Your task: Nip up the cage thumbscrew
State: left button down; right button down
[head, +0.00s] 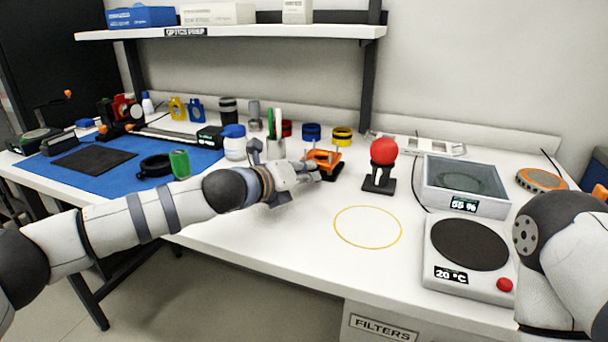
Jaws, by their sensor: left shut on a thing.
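The cage (324,157) is a small assembly with an orange top plate, thin upright rods and a dark base, standing on the white bench near the middle of the head view. My left gripper (322,173) reaches it from the left, with its fingers at the cage's near side. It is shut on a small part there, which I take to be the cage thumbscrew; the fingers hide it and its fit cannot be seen. My right arm shows at the right edge, but its gripper is out of view.
A red ball on a black stand (382,165) is close right of the cage. A glass-topped box (465,187) and a hotplate (468,245) stand further right. A yellow ring (367,227) marks clear bench in front.

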pick_arm(q)
jog(key=shift+d+r+m+y, duration=0.15)
jog(key=shift+m+y, duration=0.55)
jog(key=shift+m, duration=0.5)
jog(key=c, duration=1.9)
grip_release()
jog(key=v, duration=1.2)
jog(key=shift+s+d, duration=0.1)
jog(key=shift+s, duration=0.05)
